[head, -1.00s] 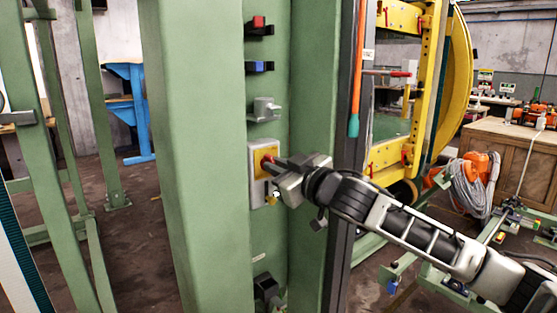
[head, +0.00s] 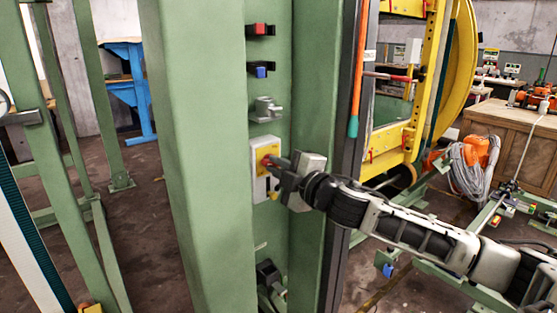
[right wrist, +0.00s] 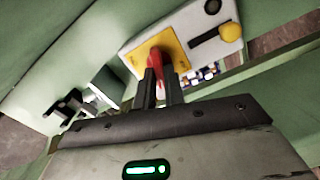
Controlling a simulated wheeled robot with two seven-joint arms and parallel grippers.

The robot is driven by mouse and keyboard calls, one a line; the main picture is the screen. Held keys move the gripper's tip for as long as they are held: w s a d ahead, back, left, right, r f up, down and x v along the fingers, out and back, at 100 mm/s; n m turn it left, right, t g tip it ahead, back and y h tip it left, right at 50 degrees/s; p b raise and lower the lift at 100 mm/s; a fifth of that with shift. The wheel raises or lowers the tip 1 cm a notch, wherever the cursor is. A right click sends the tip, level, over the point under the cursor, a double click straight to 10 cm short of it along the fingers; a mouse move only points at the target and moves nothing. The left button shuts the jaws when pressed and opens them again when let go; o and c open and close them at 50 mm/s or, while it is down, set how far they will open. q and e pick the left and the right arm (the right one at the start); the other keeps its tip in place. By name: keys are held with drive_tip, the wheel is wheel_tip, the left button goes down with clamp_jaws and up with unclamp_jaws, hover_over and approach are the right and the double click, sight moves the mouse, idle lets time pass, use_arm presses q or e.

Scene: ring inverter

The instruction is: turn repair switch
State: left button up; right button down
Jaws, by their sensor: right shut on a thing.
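The red switch knob (head: 268,160) sits on a yellow plate on a pale switch box (head: 258,182), fixed to the green column (head: 190,150). My right gripper (head: 272,164) reaches in from the right and is shut on the knob. In the right wrist view, the red knob (right wrist: 154,62) stands between the dark fingers (right wrist: 160,84), in front of the yellow plate (right wrist: 166,44). The fingers partly hide the knob, so its exact angle is hard to read. A black lever with a yellow knob (right wrist: 230,32) is on the same box. My left gripper is not in view.
Above the box, the column carries a grey fitting (head: 265,109), a blue block (head: 261,71) and a red block (head: 260,29). A dark fitting (head: 268,274) is below it. A yellow frame (head: 425,75) and a wooden crate (head: 512,135) stand right.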

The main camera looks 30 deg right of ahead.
drive_tip(key=shift+n+p, duration=0.6)
drive_tip(key=shift+n, duration=1.3)
drive_tip(key=c, duration=1.5)
unclamp_jaws()
